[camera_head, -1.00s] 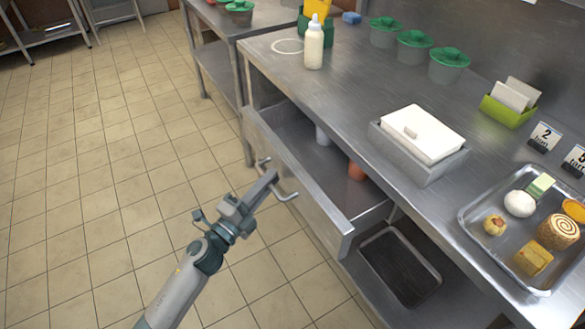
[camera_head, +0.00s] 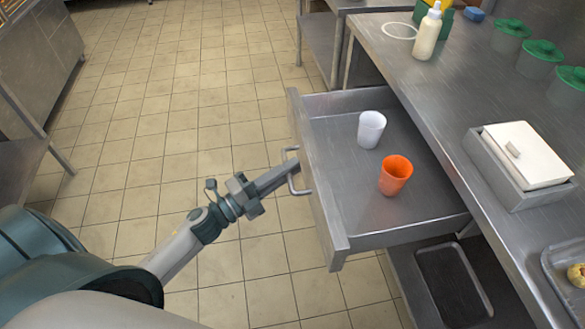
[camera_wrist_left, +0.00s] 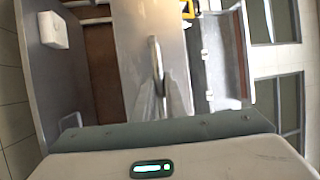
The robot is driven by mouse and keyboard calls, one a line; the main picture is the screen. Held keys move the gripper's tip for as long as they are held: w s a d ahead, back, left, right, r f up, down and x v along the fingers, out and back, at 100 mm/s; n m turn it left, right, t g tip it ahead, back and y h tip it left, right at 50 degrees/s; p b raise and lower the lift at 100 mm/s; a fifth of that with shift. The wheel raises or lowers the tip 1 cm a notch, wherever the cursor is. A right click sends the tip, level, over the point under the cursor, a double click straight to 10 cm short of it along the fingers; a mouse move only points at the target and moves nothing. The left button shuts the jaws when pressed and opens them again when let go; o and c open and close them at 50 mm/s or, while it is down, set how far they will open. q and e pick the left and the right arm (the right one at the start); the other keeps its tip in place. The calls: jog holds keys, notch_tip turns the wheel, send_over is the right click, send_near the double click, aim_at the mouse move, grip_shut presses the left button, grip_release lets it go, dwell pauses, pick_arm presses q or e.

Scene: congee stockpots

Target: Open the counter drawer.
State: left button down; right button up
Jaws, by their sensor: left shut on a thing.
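The counter drawer (camera_head: 350,225) is pulled far out from under the steel counter in the head view. A white cup (camera_head: 371,129) and an orange cup (camera_head: 395,175) stand upright inside it. My left gripper (camera_head: 291,173) is at the bar handle (camera_head: 304,187) on the drawer front and is shut on it. In the left wrist view, the gripper fingers (camera_wrist_left: 160,95) close around the handle in front of the drawer face. My right gripper is not in view.
The counter top (camera_head: 430,95) holds a squeeze bottle (camera_head: 427,32), a white-lidded box (camera_head: 520,160) and green-lidded containers (camera_head: 541,58). A dark tray (camera_head: 452,285) lies on the shelf below the drawer. The tiled floor (camera_head: 150,120) to the left is clear.

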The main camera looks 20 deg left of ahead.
pick_arm(q)
jog(key=c, duration=2.1)
grip_release()
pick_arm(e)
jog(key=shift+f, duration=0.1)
